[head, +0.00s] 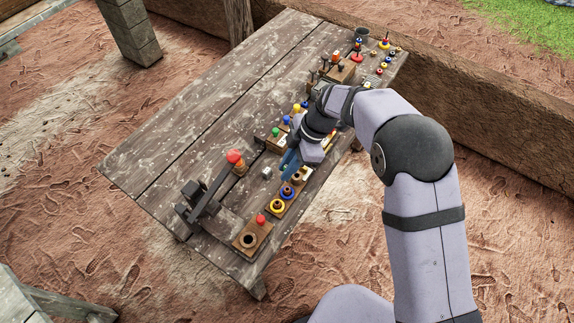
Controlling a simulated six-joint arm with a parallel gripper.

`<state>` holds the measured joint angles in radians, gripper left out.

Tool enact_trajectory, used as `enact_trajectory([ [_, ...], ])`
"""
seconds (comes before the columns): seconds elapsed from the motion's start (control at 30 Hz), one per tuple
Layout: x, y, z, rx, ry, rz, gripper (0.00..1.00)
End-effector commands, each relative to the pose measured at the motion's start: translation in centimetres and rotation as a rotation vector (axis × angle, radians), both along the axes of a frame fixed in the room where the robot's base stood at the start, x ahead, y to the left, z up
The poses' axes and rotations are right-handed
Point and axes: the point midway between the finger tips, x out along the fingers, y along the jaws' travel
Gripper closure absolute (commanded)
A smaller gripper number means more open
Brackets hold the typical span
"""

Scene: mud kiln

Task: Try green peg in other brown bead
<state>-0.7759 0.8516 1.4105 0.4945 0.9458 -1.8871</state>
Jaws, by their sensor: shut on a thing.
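My gripper (289,166) has blue fingers and points down over the near-right side of the table. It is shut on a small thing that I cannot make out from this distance. A green-topped peg (275,132) stands at a small wooden block, left of and behind my gripper. A brown bead (286,190) sits within a blue ring on a long wooden board just below my fingertips. Another brown piece (278,204) sits in a yellow ring beside it. I cannot tell whether the fingers or the held thing touch either bead.
The wooden table (190,130) is clear on its left half. A dark metal clamp-like tool (200,200) and a red-topped piece (235,158) stand near the front. A board with a dark ring (248,240) lies at the near edge. Several small coloured parts crowd the far end.

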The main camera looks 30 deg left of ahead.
Motion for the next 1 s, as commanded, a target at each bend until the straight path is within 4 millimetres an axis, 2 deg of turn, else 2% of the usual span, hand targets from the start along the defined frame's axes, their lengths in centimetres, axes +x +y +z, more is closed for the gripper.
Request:
enact_trajectory([
  [0.43, 0.0, 0.0, -3.1, 0.000, 0.000, -0.001, 0.98],
  [1.0, 0.0, 0.0, -3.5, 0.001, -0.001, 0.000, 0.98],
])
